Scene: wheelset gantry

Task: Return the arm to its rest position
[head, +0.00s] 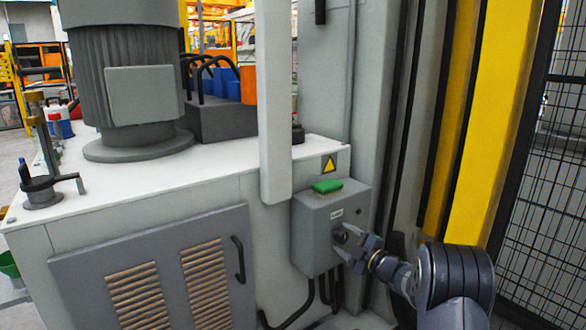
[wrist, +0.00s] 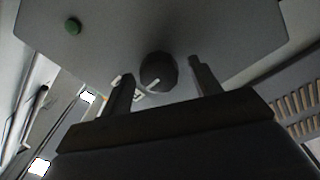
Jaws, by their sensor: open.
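My gripper (head: 348,246) is at the lower right in the head view, with its fingers at the front face of a grey control box (head: 312,232). In the wrist view the two dark fingers of the gripper (wrist: 160,76) stand apart. A dark round knob (wrist: 158,70) on the box face shows between and beyond them. I cannot tell whether either finger touches it. In the head view the knob (head: 340,236) is partly covered by the fingers. My arm reaches in from the lower right, bent at a dark, ribbed joint.
A green block (head: 327,186) lies on the box top. The box is fixed to a white cabinet (head: 230,185) carrying a large grey motor (head: 125,85). Dark cables hang below the box. A yellow post (head: 490,130) and black mesh fence (head: 560,170) stand close on the right.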

